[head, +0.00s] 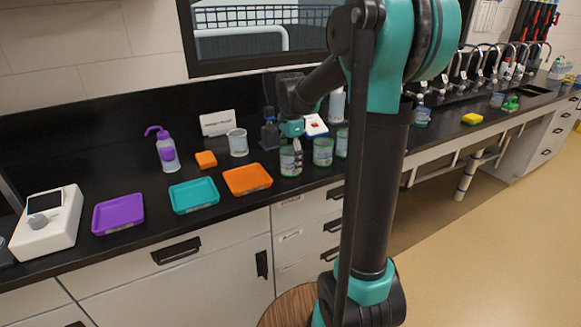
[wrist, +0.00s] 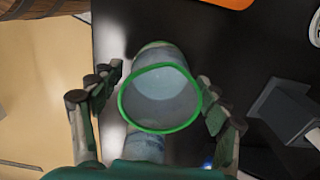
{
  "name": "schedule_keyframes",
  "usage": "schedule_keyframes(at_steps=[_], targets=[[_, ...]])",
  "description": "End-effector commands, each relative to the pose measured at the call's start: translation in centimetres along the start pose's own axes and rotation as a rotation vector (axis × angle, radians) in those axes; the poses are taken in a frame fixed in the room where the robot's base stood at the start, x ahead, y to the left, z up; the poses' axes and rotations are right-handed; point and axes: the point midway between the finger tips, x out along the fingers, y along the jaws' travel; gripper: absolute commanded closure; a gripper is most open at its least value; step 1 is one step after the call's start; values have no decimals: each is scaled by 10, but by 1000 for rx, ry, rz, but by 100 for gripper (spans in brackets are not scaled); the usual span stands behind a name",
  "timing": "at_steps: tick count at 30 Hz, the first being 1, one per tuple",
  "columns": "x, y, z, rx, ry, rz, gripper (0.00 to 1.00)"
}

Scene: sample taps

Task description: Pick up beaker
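A clear beaker with a green rim (head: 290,162) stands on the black counter, with my gripper (head: 292,143) directly above it, pointing down. In the wrist view the beaker's green-ringed mouth (wrist: 160,98) lies between the two fingers of my gripper (wrist: 160,88). The fingers are spread, one on each side, with a small gap showing on the left; contact on the right is hard to judge. Two similar green-rimmed beakers stand to its right in the head view, one close by (head: 323,152) and one farther back (head: 342,143), partly hidden by my arm.
Orange (head: 248,179), teal (head: 194,195) and purple (head: 118,214) trays lie to the left. A dark bottle (head: 269,130) and another clear beaker (head: 238,143) stand behind. The counter's front edge is close. Taps (head: 480,65) line the right.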

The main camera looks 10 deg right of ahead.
Motion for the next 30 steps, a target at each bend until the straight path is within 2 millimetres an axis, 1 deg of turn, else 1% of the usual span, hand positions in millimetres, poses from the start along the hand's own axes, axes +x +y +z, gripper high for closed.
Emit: schedule_keyframes(at_steps=[1,11,22,30], targets=[[0,0,0,0,0,0,35],[0,0,0,0,0,0,76],[-2,0,0,0,0,0,77],[-13,0,0,0,0,0,77]])
